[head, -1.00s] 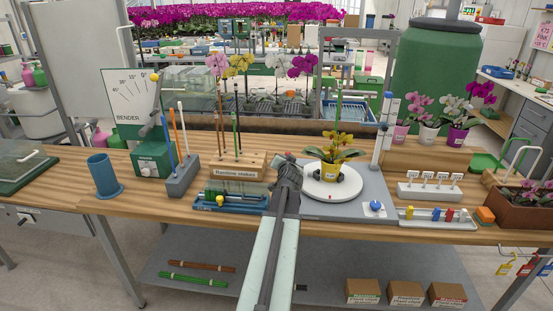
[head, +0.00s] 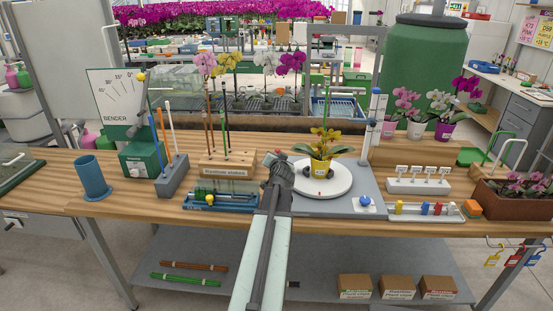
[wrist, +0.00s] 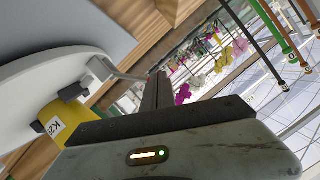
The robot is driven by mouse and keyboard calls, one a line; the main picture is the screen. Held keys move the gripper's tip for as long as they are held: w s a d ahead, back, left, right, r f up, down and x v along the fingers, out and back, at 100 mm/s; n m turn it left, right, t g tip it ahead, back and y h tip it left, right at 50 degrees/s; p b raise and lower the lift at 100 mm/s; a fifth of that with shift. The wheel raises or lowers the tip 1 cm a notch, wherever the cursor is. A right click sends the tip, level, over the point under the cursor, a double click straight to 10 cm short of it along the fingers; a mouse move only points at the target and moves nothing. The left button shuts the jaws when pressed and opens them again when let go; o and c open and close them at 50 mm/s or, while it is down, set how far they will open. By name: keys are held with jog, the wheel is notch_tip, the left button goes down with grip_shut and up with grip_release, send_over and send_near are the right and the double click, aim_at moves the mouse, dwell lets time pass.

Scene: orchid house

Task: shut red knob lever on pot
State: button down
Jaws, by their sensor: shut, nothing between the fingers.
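A yellow pot (head: 319,168) with yellow flowers and dark leaves stands upright on a round white turntable (head: 340,187). The pot also shows in the wrist view (wrist: 68,122), with a label and dark holding blocks beside it. A small red spot (head: 319,193) shows at the turntable's front; I cannot tell whether it is a lever knob. In the wrist view a small grey block (wrist: 101,68) with a thin rod sits at the turntable's rim.
A wooden stake holder (head: 227,169) with upright stakes stands left of my gripper, behind a blue tray (head: 205,203). A blue knob (head: 364,201) is on the grey base plate (head: 370,183). A white label rack (head: 418,187) stands to the right.

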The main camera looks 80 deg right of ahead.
dwell(0.3)
jog(key=p+v, duration=0.2)
jog(key=v, duration=0.5)
jog(key=shift+a, duration=0.4)
jog(key=shift+s+r, duration=0.1)
jog(key=shift+s, duration=0.05)
